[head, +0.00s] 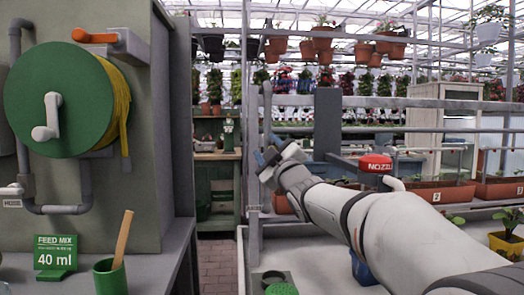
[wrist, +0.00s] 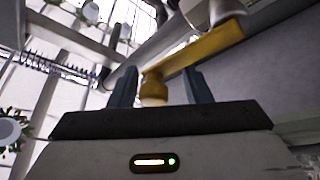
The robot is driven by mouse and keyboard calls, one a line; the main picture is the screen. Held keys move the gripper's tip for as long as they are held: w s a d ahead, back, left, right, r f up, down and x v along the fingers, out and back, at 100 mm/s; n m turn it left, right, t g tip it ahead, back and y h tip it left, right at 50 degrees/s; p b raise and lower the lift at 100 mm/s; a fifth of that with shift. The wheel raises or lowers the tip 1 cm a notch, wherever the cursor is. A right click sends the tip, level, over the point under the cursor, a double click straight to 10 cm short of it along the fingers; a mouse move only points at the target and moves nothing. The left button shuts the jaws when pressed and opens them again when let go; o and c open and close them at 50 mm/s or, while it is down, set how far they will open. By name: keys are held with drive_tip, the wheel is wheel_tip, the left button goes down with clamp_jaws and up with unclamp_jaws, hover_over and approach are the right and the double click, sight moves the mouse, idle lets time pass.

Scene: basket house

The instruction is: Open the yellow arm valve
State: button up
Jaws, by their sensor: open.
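The yellow arm valve shows in the wrist view as a flat yellow lever (wrist: 205,48) with a round yellow hub (wrist: 153,92) at its lower left end. The lever slants up to the right. My gripper (wrist: 161,74) is open, one dark finger on each side of the hub. The lever passes by the tip of the right finger; I cannot tell whether they touch. In the head view my gripper (head: 268,159) is raised at the end of the outstretched arm, near a grey upright post. I cannot make out the yellow valve in the head view.
A green hose reel (head: 58,100) and an orange-handled lever (head: 96,38) are on the left wall. A red nozzle label (head: 375,164) stands behind my arm. Planters (head: 440,191) line the right bench. A grey pipe (wrist: 165,40) runs close by the valve.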

drive_tip(key=shift+s, duration=0.1)
drive_tip(key=v, duration=0.7)
drive_tip(key=shift+s+d, duration=0.2)
drive_tip(key=shift+s, duration=0.1)
drive_tip(key=shift+f, duration=0.15)
drive_tip(key=shift+c, duration=0.5)
